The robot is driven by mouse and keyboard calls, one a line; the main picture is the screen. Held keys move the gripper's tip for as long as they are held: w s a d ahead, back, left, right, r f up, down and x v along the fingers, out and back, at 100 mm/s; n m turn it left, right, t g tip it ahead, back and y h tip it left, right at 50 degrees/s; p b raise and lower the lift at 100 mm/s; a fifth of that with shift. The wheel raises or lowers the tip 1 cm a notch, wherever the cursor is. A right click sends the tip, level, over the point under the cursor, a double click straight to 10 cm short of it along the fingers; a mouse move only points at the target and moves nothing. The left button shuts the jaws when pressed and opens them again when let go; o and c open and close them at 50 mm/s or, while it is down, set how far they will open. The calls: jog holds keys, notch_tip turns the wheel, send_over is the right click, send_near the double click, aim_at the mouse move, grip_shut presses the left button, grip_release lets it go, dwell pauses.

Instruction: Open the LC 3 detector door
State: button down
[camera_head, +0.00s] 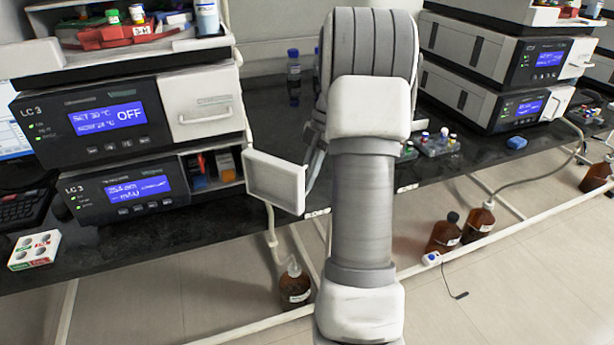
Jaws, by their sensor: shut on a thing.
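The LC 3 detector (125,192) is the lower black unit of the left stack, with a blue display. Its white door (273,182) stands swung out to the right from the front. The compartment (210,169) behind it is exposed and shows dark, red and orange parts inside. My gripper (314,165) is at the outer right edge of the door, shut on it. My arm hides most of the gripper, and the door's handle is out of sight on its far face.
Above the detector sits another LC 3 unit (85,122) showing OFF, its white door (203,104) closed. Brown bottles (295,287) stand on the floor by white rails. Vial racks (437,143) and a second stack (500,85) are to the right. The black bench between is mostly clear.

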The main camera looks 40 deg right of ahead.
jog(key=shift+w+a, duration=0.1)
jog(key=c, duration=0.9)
grip_release()
jog(key=shift+c, duration=0.2)
jog(key=p+v, duration=0.5)
jog(key=v, duration=1.2)
jog(key=shift+r, duration=0.2)
jog(key=shift+w, duration=0.1)
